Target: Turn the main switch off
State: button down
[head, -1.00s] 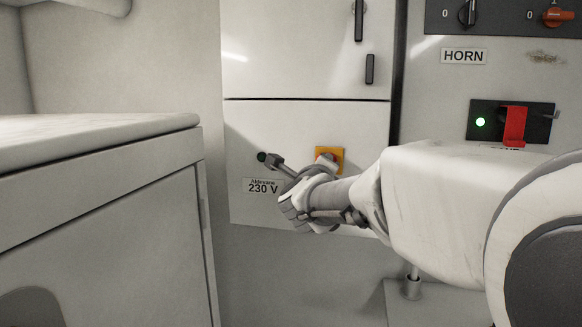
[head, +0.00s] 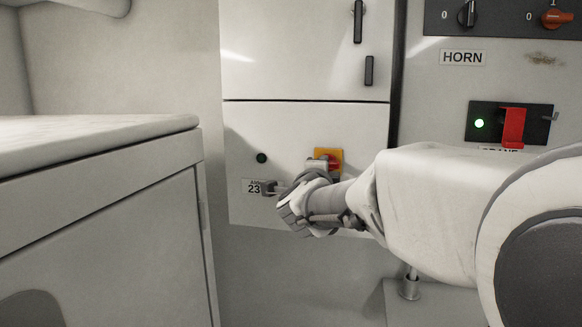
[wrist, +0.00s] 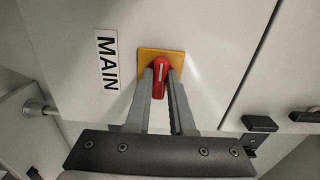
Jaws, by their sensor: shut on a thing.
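The main switch is a red handle (wrist: 160,71) on a yellow square plate (wrist: 176,60), beside a label reading MAIN (wrist: 107,62) in the wrist view. My gripper (wrist: 161,84) has one finger on each side of the red handle and is shut on it. In the head view the switch's yellow plate (head: 328,153) and part of the red handle show above my gripper (head: 324,169). My wrist hides the lower part of the switch there.
A dark round lamp (head: 262,158) sits left of the switch, above a partly covered label (head: 252,187). A white cabinet (head: 100,220) stands at left.

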dwell(0.3)
jog(key=c, duration=0.8)
grip_release()
jog(key=b+v, duration=0.1)
jog(key=v, duration=1.6)
jog(key=shift+s, duration=0.2)
